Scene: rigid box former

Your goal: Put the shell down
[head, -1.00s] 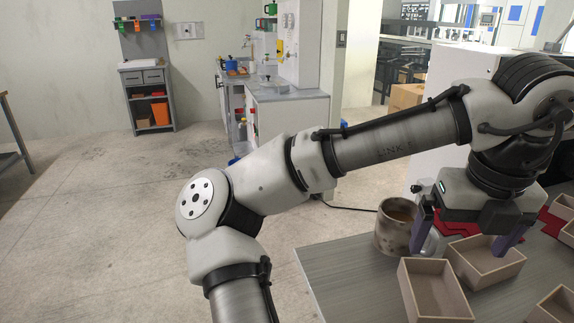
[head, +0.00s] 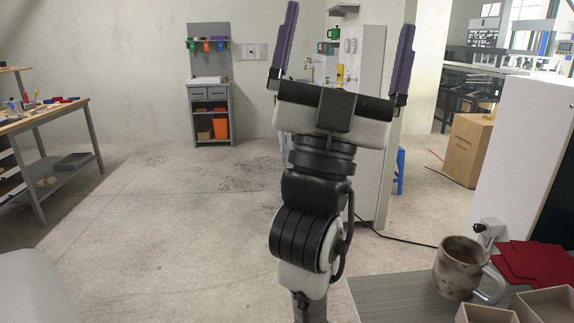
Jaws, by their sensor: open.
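My gripper (head: 343,50) is raised in the middle of the view, fingers pointing up and wide apart. It is open with nothing between its purple fingers. Open box shells stand on the grey table at the lower right. One tan shell (head: 486,314) is cut off by the bottom edge, and another (head: 547,306) stands to its right. My gripper is well away from both. Which shell the task means, I cannot tell.
A speckled mug (head: 459,267) stands on the grey table (head: 392,299), beside red sheets (head: 533,263). A white cabinet (head: 519,150) rises behind them. A cardboard box (head: 468,149) stands on the floor. A wooden workbench (head: 45,120) is at left, with open floor between.

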